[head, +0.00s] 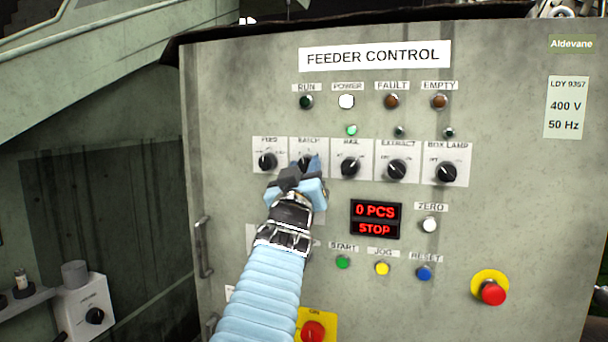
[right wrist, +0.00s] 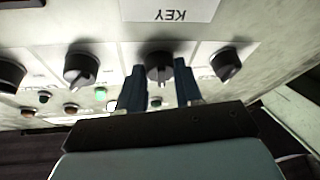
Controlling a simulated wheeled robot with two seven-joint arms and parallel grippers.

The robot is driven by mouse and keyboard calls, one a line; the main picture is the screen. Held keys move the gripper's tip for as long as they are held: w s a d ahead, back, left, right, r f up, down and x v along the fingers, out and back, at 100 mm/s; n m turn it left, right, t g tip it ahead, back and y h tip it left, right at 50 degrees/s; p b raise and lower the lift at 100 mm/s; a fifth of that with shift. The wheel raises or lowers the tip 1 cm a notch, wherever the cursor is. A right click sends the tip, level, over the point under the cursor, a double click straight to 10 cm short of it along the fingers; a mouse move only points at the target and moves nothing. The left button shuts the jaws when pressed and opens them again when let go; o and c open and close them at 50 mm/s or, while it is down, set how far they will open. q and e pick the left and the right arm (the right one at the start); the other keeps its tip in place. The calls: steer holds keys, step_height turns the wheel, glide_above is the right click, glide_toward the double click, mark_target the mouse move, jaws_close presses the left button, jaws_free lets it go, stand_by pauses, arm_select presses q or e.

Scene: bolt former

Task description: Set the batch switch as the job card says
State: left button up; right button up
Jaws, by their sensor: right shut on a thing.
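The batch switch (head: 304,161) is a black rotary knob on a white plate labelled BATCH, second from the left in the knob row. My right gripper (head: 311,169) is in front of it and covers most of it in the head view. In the right wrist view, which is upside down, the blue fingers of my right gripper (right wrist: 160,88) stand on both sides of the batch knob (right wrist: 159,67) and are shut on it. Its pointer setting is hidden. No job card can be made out. My left gripper is not in view.
The feed knob (head: 267,161) and the rail knob (head: 351,167) sit close on either side. The display (head: 375,219) reads 0 PCS, STOP. Below are start, jog and reset buttons, a red button (head: 313,331) on yellow, and a red mushroom button (head: 493,291).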

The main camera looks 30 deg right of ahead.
steer(key=shift+f+n+t+y+b, duration=0.1)
steer(key=shift+n+t+y+b, duration=0.3)
steer(key=shift+n, duration=0.7)
steer(key=n+y+b, duration=0.1)
steer(key=n, duration=0.2)
steer(key=shift+y, duration=0.4)
steer(key=shift+s+r+n+y, duration=0.15)
steer(key=shift+n+y, duration=0.3)
steer(key=shift+n, duration=0.7)
steer(key=shift+w+r+n+y, duration=0.1)
steer(key=shift+n+y, duration=0.35)
steer(key=shift+n, duration=0.7)
steer(key=o, duration=1)
steer(key=shift+o, duration=0.2)
steer(key=shift+s, duration=0.1)
